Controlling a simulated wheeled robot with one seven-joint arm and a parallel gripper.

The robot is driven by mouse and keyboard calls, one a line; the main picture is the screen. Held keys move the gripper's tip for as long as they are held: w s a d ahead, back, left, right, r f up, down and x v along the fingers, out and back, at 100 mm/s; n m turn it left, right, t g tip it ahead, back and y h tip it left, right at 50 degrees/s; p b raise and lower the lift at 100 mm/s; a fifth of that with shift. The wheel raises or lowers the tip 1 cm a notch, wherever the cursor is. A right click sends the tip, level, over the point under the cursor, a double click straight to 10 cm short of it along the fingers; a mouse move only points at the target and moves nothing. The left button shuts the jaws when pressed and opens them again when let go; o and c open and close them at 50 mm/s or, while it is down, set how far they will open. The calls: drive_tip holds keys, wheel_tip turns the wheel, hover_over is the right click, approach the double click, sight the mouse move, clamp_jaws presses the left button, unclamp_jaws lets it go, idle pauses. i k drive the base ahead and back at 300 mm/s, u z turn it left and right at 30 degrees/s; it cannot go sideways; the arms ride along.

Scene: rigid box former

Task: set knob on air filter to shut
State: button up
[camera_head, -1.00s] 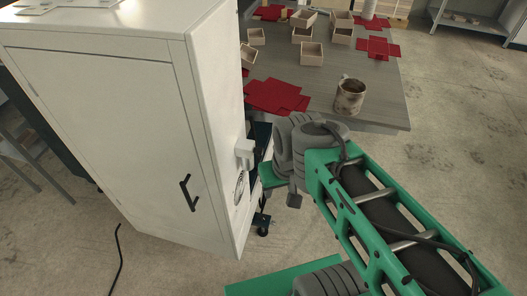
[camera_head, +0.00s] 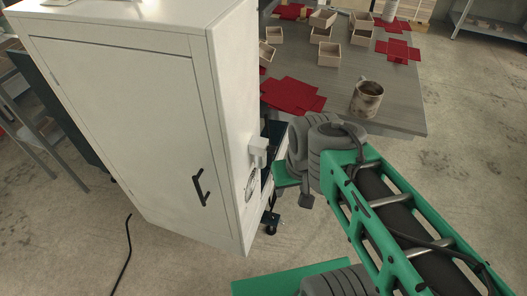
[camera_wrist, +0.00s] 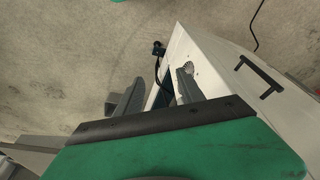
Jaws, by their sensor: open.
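The white cabinet (camera_head: 130,120), which seems to be the air filter, stands at the left in the head view and at the right in the wrist view (camera_wrist: 225,65). A small white box-shaped part (camera_head: 258,152) sticks out from its right side, above a round grille (camera_head: 252,185). The grille also shows in the wrist view (camera_wrist: 188,68). I cannot make out a clear knob or its setting. My gripper (camera_wrist: 160,82) is open and appears empty, its two dark fingers close to the cabinet's side. In the head view my arm hides the fingers.
A black handle (camera_head: 199,187) is on the cabinet front. Behind, a grey table (camera_head: 400,100) carries a mug (camera_head: 366,98), red flat box blanks (camera_head: 292,94) and small boxes (camera_head: 329,53). A black caster (camera_head: 270,224) is beside the cabinet's base. Floor at the right is clear.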

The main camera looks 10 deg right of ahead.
sight(272, 149)
drive_tip(key=u, duration=3.15)
drive_tip(key=k, duration=1.35)
drive_tip(key=z, duration=0.15)
